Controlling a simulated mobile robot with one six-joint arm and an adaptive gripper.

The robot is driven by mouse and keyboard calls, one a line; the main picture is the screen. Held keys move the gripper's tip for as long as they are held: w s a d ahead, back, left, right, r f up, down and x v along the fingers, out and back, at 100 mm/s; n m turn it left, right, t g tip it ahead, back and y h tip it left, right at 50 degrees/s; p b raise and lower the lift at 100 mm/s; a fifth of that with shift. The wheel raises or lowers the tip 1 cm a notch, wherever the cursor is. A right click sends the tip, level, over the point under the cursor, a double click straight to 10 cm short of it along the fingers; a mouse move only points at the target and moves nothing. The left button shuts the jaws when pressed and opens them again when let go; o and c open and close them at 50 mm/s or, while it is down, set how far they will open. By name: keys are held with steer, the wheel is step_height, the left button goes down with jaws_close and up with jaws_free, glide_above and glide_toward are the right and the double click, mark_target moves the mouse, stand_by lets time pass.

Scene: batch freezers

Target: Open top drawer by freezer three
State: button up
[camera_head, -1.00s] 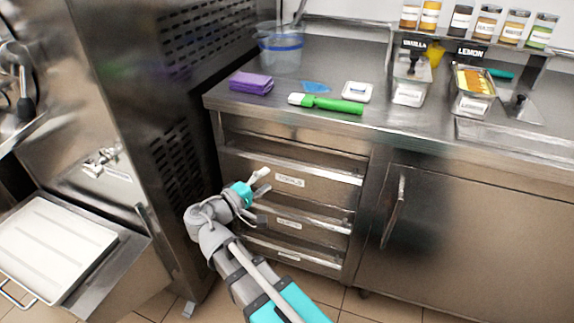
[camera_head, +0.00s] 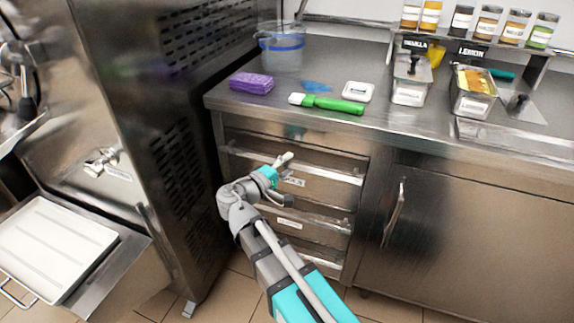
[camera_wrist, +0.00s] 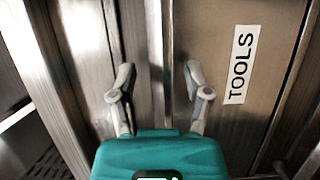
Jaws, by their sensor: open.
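The top drawer (camera_head: 325,183) is the upper of the stacked steel drawers under the counter, right of the dark freezer. It looks closed. Its handle lip (camera_head: 335,172) runs across its upper edge. In the wrist view the drawer front (camera_wrist: 205,30) bears a white TOOLS label (camera_wrist: 240,62), turned sideways, and the lip (camera_wrist: 154,45) runs between my fingers. My gripper (camera_head: 286,180) is open and empty in front of this drawer, partly covering its label. In the wrist view my gripper (camera_wrist: 157,75) has one finger on each side of the lip; contact cannot be told.
The freezer (camera_head: 165,120) stands close on the left, with a white tray (camera_head: 55,250) in front. Lower drawers (camera_head: 320,231) and a cabinet door (camera_head: 470,235) are closed.

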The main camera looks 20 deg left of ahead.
jaws_close()
steer(key=shift+s, duration=0.1)
stand_by(0.4)
